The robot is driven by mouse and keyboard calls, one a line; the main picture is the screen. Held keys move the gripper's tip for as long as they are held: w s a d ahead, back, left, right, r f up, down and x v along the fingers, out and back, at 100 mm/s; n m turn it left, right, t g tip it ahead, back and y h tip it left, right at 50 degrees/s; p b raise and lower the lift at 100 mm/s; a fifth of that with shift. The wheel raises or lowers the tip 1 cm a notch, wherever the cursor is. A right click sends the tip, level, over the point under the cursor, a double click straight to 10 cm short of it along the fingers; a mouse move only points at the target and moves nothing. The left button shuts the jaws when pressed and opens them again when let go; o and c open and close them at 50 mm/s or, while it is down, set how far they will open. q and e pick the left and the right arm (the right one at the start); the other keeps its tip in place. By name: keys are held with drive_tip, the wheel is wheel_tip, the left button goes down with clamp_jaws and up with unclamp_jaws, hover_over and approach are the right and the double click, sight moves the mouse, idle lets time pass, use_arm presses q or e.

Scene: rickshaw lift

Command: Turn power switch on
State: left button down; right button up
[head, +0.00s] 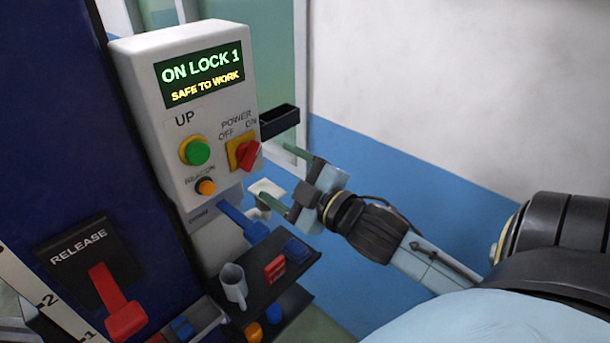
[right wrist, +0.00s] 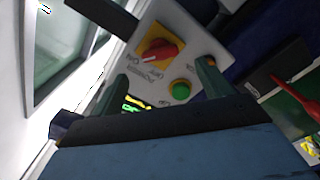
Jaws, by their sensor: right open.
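The power switch (head: 248,156) is a red knob on a yellow plate, on the right side of a white control box (head: 178,110). OFF and ON labels sit above it. In the head view the knob's handle slants up to the right; I cannot tell its exact setting. My right gripper (head: 277,176) is open and empty, to the right of and below the switch, apart from it. In the right wrist view the switch (right wrist: 160,50) shows beyond the gap between the fingers of my right gripper (right wrist: 163,84). My left gripper is out of view.
The box's display (head: 201,75) reads "ON LOCK 1, SAFE TO WORK". A green UP button (head: 197,152) and an orange button (head: 206,187) are nearby. A blue lever (head: 243,222) sticks out below. A shelf holds a mug (head: 233,284). A red release lever (head: 117,305) is lower left.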

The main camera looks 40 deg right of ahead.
drive_tip(key=s, duration=0.1)
drive_tip(key=s+p, duration=0.1)
drive_tip(key=s, duration=0.1)
drive_tip(key=s+p, duration=0.1)
drive_tip(key=s, duration=0.1)
drive_tip(key=shift+s+d, duration=0.25)
drive_tip(key=shift+f, duration=0.1)
idle(0.3)
drive_tip(key=w+d+f+m+g+h+b, duration=0.1)
drive_tip(key=d+f+m+g+b, duration=0.1)
drive_tip(key=f, duration=1)
drive_tip(key=d+f+m+g+h+b, duration=0.1)
drive_tip(key=d+f+g+b, duration=0.15)
drive_tip(key=f, duration=0.85)
drive_tip(key=s+f+m+g+b, duration=0.2)
drive_tip(key=s+f+b, duration=0.1)
drive_tip(key=f, duration=0.9)
drive_tip(key=s+f+m+g+b, duration=0.1)
drive_tip(key=s+f+g+b, duration=0.15)
drive_tip(key=f, duration=1.05)
drive_tip(key=s+a+f+m+g+b, duration=0.1)
drive_tip(key=s+a+f+g+b, duration=0.3)
drive_tip(key=s+f, duration=0.9)
drive_tip(key=s+a+f+m+g+b, duration=0.1)
drive_tip(key=s+a+f+g+b, duration=0.2)
drive_tip(key=s+f, duration=1)
drive_tip(key=a+f+g, duration=0.1)
drive_tip(key=a+f, duration=0.2)
drive_tip(key=shift+f+b, duration=0.3)
drive_tip(key=shift+b, duration=0.1)
